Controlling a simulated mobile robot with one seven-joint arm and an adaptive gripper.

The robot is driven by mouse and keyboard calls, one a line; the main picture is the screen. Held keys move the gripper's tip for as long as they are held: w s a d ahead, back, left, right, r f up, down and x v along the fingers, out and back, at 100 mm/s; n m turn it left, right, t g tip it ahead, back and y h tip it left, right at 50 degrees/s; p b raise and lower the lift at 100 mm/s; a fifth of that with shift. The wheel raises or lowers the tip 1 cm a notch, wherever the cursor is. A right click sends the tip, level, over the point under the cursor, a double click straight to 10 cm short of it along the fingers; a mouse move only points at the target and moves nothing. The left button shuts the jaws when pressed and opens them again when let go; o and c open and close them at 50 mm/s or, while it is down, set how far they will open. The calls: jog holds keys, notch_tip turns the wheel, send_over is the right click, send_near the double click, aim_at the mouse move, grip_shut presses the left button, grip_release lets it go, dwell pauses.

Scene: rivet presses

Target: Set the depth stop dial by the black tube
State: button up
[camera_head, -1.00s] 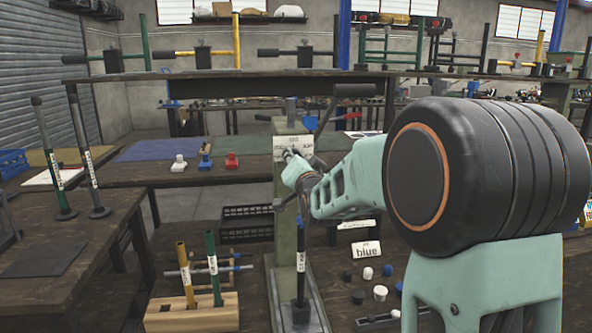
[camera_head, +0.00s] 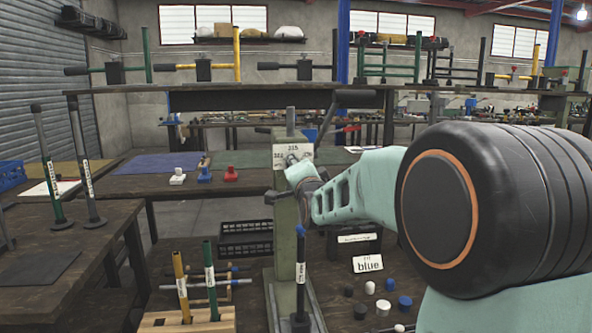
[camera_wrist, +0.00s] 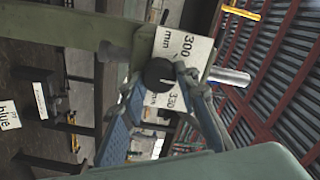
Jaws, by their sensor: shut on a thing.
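The depth stop dial plate (camera_head: 293,155) is white, near the top of the grey-green press column. In the head view 315 shows at its top, with smaller marks at each side. The wrist view shows the plate (camera_wrist: 181,45) with 300 mm and 330, and a round black knob (camera_wrist: 159,72) in front. My gripper (camera_wrist: 165,85) is shut on the knob; it also shows in the head view (camera_head: 298,172), covering the knob. The black tube (camera_head: 301,272) stands upright at the column's foot, with a blue top and a white label too small to read.
A wooden block (camera_head: 160,322) holds a yellow tube (camera_head: 181,288) and a green tube (camera_head: 210,282) left of the column. Right of it lie a card reading blue (camera_head: 367,263) and several black, white and blue caps. A press handle (camera_head: 355,95) juts out above the dial.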

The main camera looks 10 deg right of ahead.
jog(key=o, duration=1.1)
jog(key=shift+o, duration=0.2)
jog(key=shift+s, duration=0.1)
jog(key=s, duration=0.7)
jog(key=shift+s, duration=0.15)
